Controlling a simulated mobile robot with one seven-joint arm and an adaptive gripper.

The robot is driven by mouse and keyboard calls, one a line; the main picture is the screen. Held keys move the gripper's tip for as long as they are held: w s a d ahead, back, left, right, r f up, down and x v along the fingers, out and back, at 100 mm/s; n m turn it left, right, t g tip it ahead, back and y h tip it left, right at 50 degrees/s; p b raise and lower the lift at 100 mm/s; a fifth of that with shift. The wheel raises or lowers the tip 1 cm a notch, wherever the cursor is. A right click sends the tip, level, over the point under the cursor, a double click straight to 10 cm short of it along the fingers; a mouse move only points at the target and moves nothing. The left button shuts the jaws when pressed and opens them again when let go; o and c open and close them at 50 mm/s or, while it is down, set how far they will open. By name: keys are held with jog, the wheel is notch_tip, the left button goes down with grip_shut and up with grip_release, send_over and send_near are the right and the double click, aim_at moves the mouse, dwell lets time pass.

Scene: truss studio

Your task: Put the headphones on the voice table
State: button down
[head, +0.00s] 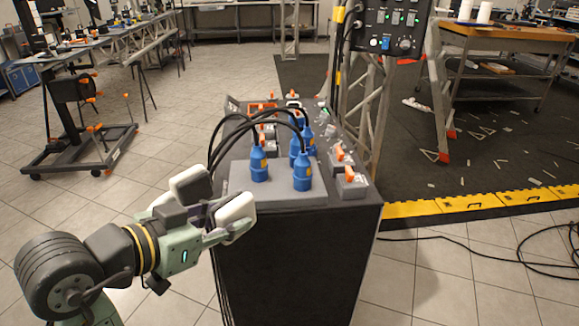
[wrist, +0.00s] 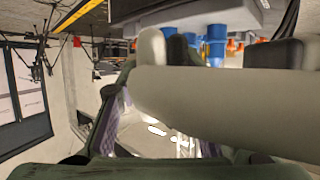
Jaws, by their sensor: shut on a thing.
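My gripper (head: 216,222) is at the lower left of the head view, raised beside the dark cabinet. It is shut on the headphones (head: 238,207), which show as pale and dark padded parts around the fingers. In the wrist view a broad cream band of the headphones (wrist: 220,98) crosses in front of the camera, with pale and dark pads behind it. The fingers partly hide the headphones. No table is clearly marked as the voice table. A long table with equipment (head: 110,34) stands at the far left.
The dark cabinet (head: 290,260) close to my gripper bears blue connectors (head: 302,172) with looping black cables. A wheeled cart (head: 85,150) stands at left. A wooden workbench (head: 515,32) stands at right, beyond a yellow floor ramp (head: 470,203). Tiled floor is clear between cart and cabinet.

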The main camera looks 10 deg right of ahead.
jog(key=shift+w+d, duration=0.45)
jog(key=shift+w, duration=0.1)
jog(key=p, duration=0.3)
send_over(266, 198)
jog(key=shift+s+f, duration=0.1)
jog(key=shift+f, duration=0.55)
jog(key=shift+f+p, duration=0.4)
jog(key=shift+f, duration=1.4)
jog(key=shift+f, duration=0.15)
jog(key=shift+f, duration=0.15)
jog(key=c, duration=1.1)
grip_release()
jog(key=shift+r, duration=0.3)
jog(key=b+v, duration=0.2)
jog(key=v, duration=1)
